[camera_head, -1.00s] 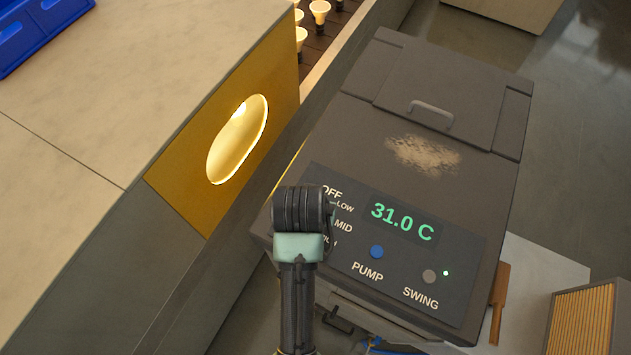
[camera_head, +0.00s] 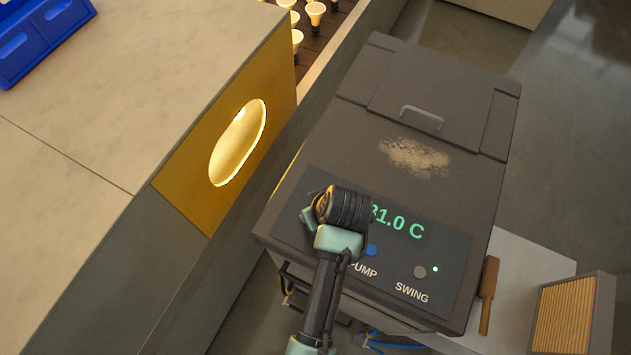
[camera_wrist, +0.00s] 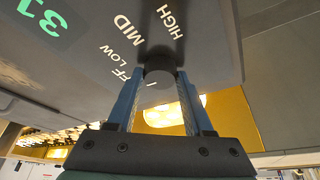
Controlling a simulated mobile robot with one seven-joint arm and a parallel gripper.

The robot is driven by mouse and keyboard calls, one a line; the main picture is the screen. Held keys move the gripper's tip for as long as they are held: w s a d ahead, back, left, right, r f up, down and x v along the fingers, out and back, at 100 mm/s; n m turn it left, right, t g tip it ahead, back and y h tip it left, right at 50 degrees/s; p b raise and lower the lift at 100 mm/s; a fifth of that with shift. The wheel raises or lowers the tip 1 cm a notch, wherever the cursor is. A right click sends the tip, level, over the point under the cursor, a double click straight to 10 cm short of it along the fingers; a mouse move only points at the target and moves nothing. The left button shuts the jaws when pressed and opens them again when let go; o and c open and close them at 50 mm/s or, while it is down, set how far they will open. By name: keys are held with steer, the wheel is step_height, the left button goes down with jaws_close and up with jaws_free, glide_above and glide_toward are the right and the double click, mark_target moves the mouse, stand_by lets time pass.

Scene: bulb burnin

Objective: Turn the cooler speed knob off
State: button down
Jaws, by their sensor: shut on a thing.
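The cooler (camera_head: 330,148) is a dark grey box with a sloped control panel (camera_head: 455,252). In the wrist view, the speed knob (camera_wrist: 160,66) is a dark round knob on the panel, with the labels OFF, LOW, MID and HIGH around it. My gripper (camera_wrist: 160,84) has one blue-edged finger on each side of the knob and is shut on it. A short pale mark shows on the knob near its lower edge, but its setting is hard to read. In the head view, my wrist and gripper (camera_head: 308,216) hide the knob and its labels.
The green display (camera_head: 402,226) is partly covered by my wrist. The blue PUMP button (camera_head: 371,250) and grey SWING button (camera_head: 420,272) sit close by. A yellow panel with a lit oval opening (camera_head: 238,143) stands left of the cooler, beyond a narrow gap.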

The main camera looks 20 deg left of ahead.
steer(key=shift+w+n, duration=0.1)
steer(key=shift+n, duration=0.2)
stand_by(0.4)
steer(key=shift+c, duration=1.4)
jaws_free()
steer(key=b+v, duration=0.2)
steer(key=v, duration=1.1)
steer(key=shift+b, duration=0.3)
steer(key=shift+w+d, duration=0.1)
